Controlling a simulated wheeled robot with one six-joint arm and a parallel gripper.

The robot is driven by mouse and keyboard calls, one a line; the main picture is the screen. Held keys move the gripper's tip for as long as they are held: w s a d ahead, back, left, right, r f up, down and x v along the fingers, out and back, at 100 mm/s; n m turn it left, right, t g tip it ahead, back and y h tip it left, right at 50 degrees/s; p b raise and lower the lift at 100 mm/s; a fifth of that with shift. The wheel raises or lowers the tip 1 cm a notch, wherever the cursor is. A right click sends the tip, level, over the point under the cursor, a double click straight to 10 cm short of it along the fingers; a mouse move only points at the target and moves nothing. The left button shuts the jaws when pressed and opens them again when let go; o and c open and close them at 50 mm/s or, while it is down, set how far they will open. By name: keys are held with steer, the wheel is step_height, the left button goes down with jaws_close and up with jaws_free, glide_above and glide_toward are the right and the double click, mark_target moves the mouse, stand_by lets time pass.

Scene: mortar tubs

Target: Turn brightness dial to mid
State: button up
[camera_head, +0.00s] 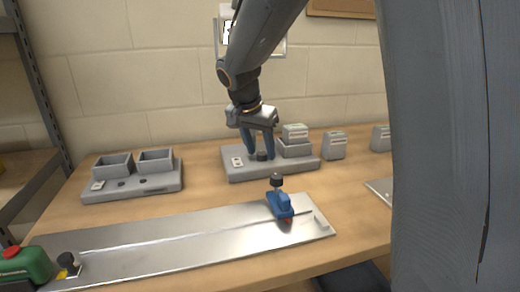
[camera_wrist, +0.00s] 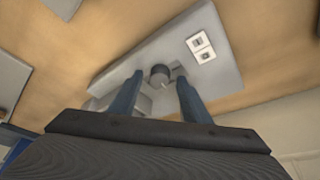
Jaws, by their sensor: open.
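A small dark round dial (camera_head: 262,156) stands on a grey base plate (camera_head: 236,173) at the back middle of the table. It also shows in the wrist view (camera_wrist: 160,73). My gripper (camera_head: 259,152) points down over this plate, with its two blue-grey fingers apart. In the wrist view the dial appears between the fingertips; whether they touch it, I cannot tell. A small white label plate (camera_wrist: 200,46) lies beside the dial, its marks too small to read. I see no clear pointer on the dial.
A grey block (camera_head: 295,140) stands at the plate's right end, more blocks (camera_head: 333,146) beyond. A grey base with two tubs (camera_head: 113,166) stands left. In front lie a metal rail plate (camera_head: 150,246), a blue carriage with black knob (camera_head: 280,204) and a green device (camera_head: 25,266).

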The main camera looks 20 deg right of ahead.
steer(key=v, duration=0.7)
steer(key=shift+r, duration=0.3)
steer(key=shift+a, duration=0.1)
